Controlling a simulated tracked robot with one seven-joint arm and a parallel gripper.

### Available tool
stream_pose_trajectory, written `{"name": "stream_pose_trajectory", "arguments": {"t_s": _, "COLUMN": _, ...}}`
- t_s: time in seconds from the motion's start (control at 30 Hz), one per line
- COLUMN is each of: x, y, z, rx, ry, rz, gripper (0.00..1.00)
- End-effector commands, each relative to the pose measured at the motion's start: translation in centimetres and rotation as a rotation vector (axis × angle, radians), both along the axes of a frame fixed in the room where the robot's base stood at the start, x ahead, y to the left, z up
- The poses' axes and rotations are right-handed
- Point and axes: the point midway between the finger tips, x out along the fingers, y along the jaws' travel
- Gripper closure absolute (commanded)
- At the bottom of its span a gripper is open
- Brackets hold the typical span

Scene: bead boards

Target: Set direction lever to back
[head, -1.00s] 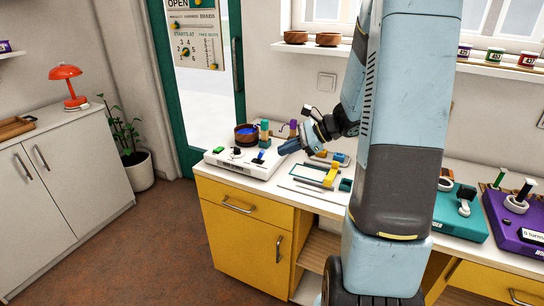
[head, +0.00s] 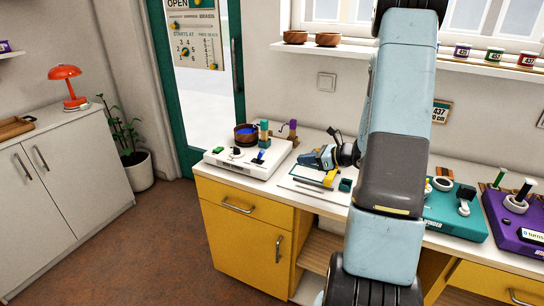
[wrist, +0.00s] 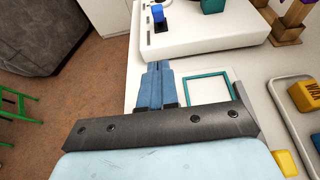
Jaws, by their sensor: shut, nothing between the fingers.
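A white board (head: 225,166) stands at the left end of the desk, carrying a blue-handled lever (head: 259,157), a black knob (head: 236,152) and a green part (head: 218,150). The blue handle stands upright in a slot and also shows at the top of the wrist view (wrist: 158,13). I cannot read which control is labelled direction. My gripper (head: 304,160) is shut and empty, to the right of the white board. In the wrist view, its blue fingers (wrist: 158,70) lie together, pointing at the board's near edge, apart from the lever.
A teal frame (wrist: 208,88) lies on the desk beside my fingers, with a grey tray (wrist: 287,105) to its right. A teal board (head: 455,215) and a purple board (head: 515,225) stand farther right.

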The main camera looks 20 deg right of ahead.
Motion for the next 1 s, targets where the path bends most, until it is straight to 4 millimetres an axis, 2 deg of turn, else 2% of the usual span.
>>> {"name": "stream_pose_trajectory", "arguments": {"t_s": 0.27, "x": 0.7, "y": 0.8, "z": -0.4, "rx": 0.001, "ry": -0.001, "rz": 0.003, "gripper": 1.00}}
{"name": "stream_pose_trajectory", "arguments": {"t_s": 0.8, "x": 6.6, "y": 6.8, "z": -3.6, "rx": 0.001, "ry": 0.001, "rz": 0.004, "gripper": 1.00}}
{"name": "stream_pose_trajectory", "arguments": {"t_s": 1.0, "x": 8.3, "y": 8.4, "z": -2.5, "rx": -0.002, "ry": -0.002, "rz": 0.002, "gripper": 1.00}}
